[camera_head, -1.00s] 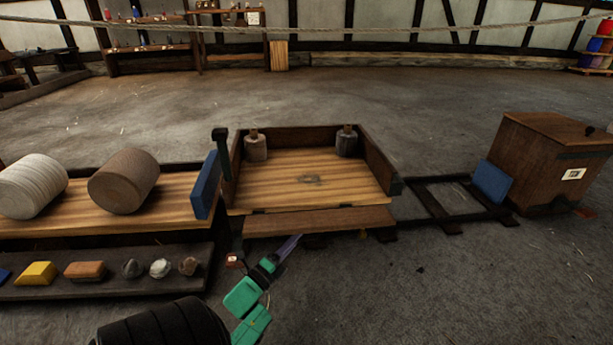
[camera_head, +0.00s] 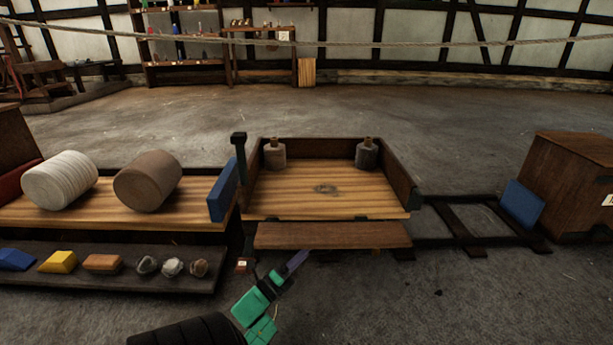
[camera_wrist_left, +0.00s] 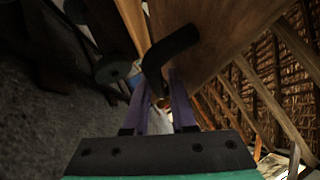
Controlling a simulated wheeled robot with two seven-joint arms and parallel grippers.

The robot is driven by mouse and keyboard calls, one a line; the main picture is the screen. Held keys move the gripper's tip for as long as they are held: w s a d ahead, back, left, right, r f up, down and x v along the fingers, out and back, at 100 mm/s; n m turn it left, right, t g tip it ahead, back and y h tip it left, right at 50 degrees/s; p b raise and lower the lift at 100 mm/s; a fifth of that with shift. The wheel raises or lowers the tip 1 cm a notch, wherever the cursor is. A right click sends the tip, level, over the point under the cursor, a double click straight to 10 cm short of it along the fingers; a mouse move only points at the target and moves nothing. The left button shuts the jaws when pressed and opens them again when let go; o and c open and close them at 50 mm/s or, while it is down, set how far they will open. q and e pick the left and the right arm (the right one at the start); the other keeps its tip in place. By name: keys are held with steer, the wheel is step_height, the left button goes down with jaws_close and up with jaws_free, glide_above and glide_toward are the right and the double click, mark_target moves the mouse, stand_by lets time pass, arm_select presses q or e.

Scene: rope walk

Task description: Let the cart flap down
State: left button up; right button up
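The wooden cart (camera_head: 300,195) stands in the middle of the head view, its plank bed open to view. Its flap (camera_head: 332,236) is a brown board along the near edge, below bed level and tipped outward; its exact angle is hard to tell. My left gripper (camera_head: 299,260), green with purple fingers, is just below the flap near its left part. In the left wrist view the fingers (camera_wrist_left: 160,92) are apart, with a dark bent handle (camera_wrist_left: 168,52) in front of and partly between them, beside a wooden board. Contact cannot be told. My right gripper is not in view.
Two weights stand at the cart's back, one grey-brown (camera_head: 274,157) and one dark (camera_head: 367,156). A bench with a white roll (camera_head: 60,182) and a brown roll (camera_head: 147,182) is left. Rails (camera_head: 470,220) lead right to a wooden box (camera_head: 575,185).

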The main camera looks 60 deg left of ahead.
arm_select(q)
steer(key=shift+s, duration=0.1)
steer(key=p+v, duration=0.2)
steer(key=v, duration=1.2)
steer(key=shift+s+p, duration=0.15)
steer(key=shift+p, duration=0.2)
steer(key=shift+f, duration=0.1)
